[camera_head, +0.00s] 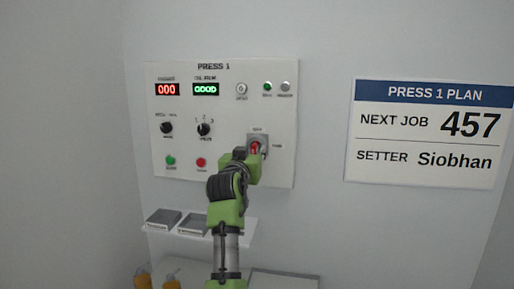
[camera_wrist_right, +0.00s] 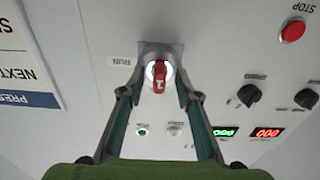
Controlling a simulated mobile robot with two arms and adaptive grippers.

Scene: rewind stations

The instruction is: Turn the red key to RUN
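The red key (camera_head: 255,147) sits in a round metal lock on a grey plate at the lower right of the PRESS 1 panel (camera_head: 225,108). In the right wrist view, which is upside down, the red key (camera_wrist_right: 159,76) stands roughly upright, with a white mark at its lower end. The RUN label (camera_wrist_right: 122,61) is to the left of the lock there. My right gripper (camera_wrist_right: 159,84) is open, with one finger on each side of the key and visible gaps beside it. In the head view my right gripper (camera_head: 251,156) partly covers the lock. My left gripper is out of view.
The panel also carries dark knobs (camera_head: 204,129), a green button (camera_head: 170,160), a red button (camera_head: 201,162) and lit displays (camera_head: 206,90). A shelf with dark trays (camera_head: 192,224) juts out below. A PRESS 1 PLAN sign (camera_head: 430,133) hangs to the right.

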